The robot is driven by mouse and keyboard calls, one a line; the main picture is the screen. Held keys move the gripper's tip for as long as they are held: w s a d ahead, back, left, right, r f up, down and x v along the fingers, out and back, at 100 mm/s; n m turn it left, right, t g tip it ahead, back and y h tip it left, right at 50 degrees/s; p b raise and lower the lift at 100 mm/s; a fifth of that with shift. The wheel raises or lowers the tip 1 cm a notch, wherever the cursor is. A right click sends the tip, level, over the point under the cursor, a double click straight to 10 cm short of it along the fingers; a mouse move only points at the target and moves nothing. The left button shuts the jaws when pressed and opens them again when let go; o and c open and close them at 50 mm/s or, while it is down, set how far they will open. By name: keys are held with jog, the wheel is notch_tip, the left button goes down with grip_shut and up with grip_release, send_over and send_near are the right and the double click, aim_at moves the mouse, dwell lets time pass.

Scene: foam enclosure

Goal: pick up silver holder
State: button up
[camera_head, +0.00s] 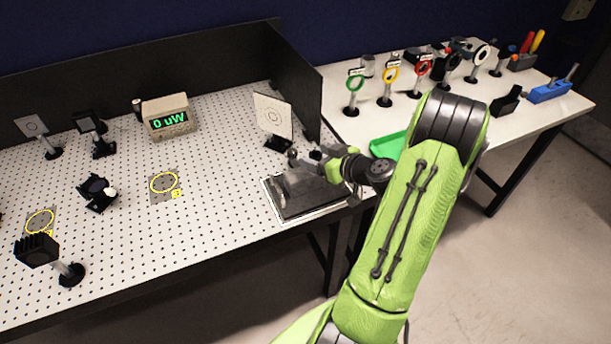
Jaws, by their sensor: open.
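My green arm reaches over the right front corner of the perforated board, and my gripper (306,158) is low over a dark grey pad (318,207) there. The gripper is open, with its dark fingers pointing left. A silver-grey piece (297,184) shows on the pad just below the fingers. It may be the silver holder, but its shape is unclear. I cannot tell whether the fingers touch it. My wrist and forearm cover the area to its right.
A white target card (273,115) stands close behind my gripper, near the black side panel (292,78). A green tray (387,146) lies on the right table, partly behind my arm.

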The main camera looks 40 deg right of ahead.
jog(key=shift+x, duration=0.9)
jog(key=shift+s+r, duration=0.1)
jog(key=shift+s, duration=0.05)
jog(key=shift+c, duration=0.3)
grip_shut()
